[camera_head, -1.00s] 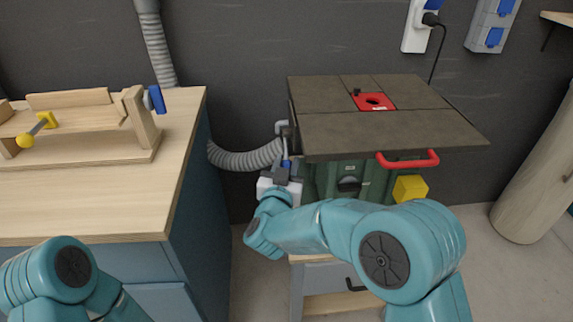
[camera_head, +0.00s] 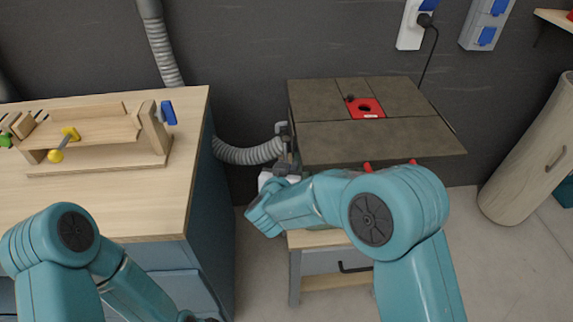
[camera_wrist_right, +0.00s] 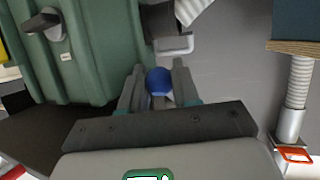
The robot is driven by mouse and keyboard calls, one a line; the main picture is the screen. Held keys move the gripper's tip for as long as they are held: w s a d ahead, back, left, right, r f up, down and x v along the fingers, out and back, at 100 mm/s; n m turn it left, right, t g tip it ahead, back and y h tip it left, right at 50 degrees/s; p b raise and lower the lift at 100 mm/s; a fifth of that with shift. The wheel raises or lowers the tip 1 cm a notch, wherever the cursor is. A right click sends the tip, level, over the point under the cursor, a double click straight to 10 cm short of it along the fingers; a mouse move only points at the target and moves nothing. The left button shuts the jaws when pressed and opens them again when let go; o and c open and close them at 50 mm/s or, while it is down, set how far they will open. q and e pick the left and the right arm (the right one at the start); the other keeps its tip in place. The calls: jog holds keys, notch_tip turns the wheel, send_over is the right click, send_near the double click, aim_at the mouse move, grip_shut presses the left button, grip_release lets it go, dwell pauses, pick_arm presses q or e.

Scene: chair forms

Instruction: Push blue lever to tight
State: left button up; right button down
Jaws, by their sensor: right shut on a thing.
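The blue lever shows its round blue end (camera_wrist_right: 159,80) in the right wrist view. It sits between the two fingers of my right gripper (camera_wrist_right: 159,88), which is shut on it beside the green machine body (camera_wrist_right: 95,60). In the head view my right gripper (camera_head: 284,168) is at the left side of the dark-topped machine table (camera_head: 385,140), and the lever is hard to make out there. The rest of the lever is hidden by the gripper. My left arm (camera_head: 75,235) is at the bottom left, with its fingers outside the frame.
A wooden workbench (camera_head: 110,205) stands at the left, with a wooden jig (camera_head: 100,170) and a blue piece (camera_head: 168,112) on it. A grey hose (camera_head: 248,153) runs behind my right gripper. A beige cylinder (camera_head: 520,160) stands at the right.

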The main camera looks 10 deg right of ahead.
jog(key=c, duration=0.8)
grip_release()
jog(key=v, duration=1.6)
jog(key=shift+s+a, duration=0.1)
jog(key=shift+s, duration=0.1)
jog(key=shift+o, duration=0.3)
